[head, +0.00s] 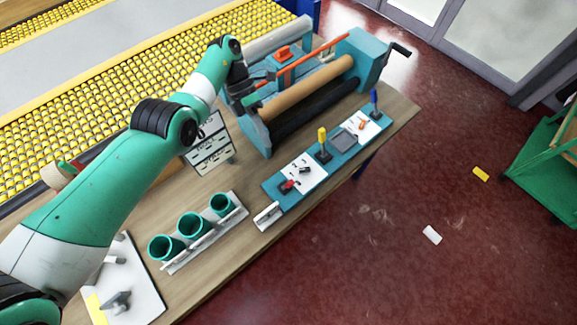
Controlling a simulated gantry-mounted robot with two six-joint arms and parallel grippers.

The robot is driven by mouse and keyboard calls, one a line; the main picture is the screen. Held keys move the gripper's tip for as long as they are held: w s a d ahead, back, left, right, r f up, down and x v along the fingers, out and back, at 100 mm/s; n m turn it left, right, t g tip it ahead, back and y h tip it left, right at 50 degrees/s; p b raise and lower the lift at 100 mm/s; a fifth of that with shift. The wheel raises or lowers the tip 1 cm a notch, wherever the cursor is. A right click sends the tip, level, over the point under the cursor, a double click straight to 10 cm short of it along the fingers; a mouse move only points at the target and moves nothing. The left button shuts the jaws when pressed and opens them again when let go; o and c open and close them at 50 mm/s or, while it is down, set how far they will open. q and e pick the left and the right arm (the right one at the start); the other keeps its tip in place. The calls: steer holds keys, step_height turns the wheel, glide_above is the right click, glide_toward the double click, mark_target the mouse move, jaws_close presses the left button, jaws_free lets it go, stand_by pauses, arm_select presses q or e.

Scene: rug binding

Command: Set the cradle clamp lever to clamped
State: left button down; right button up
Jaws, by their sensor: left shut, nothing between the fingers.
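A teal cradle machine (367,58) stands at the back of the wooden table. It holds a tan roll (318,86) and a black roller (317,109). A long orange bar (312,58) runs along its upper side, and a small orange-red part (284,52) sits behind it. I cannot tell for sure which part is the clamp lever, nor its setting. My left gripper (264,74) is over the left end of the machine, shut and empty, close to the orange bar's near end. Whether it touches the bar is unclear. My right gripper is out of view.
A teal tool board (322,166) lies at the table's front edge. Three green cups (192,226) stand on a rack at the left front. A small sign (208,146) stands beside my left arm. A dark crank (400,50) sticks out at the machine's right end.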

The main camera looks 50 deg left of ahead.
mark_target(289, 184)
arm_select(q)
steer(key=w+f+x, duration=0.1)
steer(key=x, duration=1.1)
steer(key=shift+a+f+n+t, duration=0.15)
steer(key=shift+a+n+t, duration=0.1)
steer(key=shift+n+t, duration=0.15)
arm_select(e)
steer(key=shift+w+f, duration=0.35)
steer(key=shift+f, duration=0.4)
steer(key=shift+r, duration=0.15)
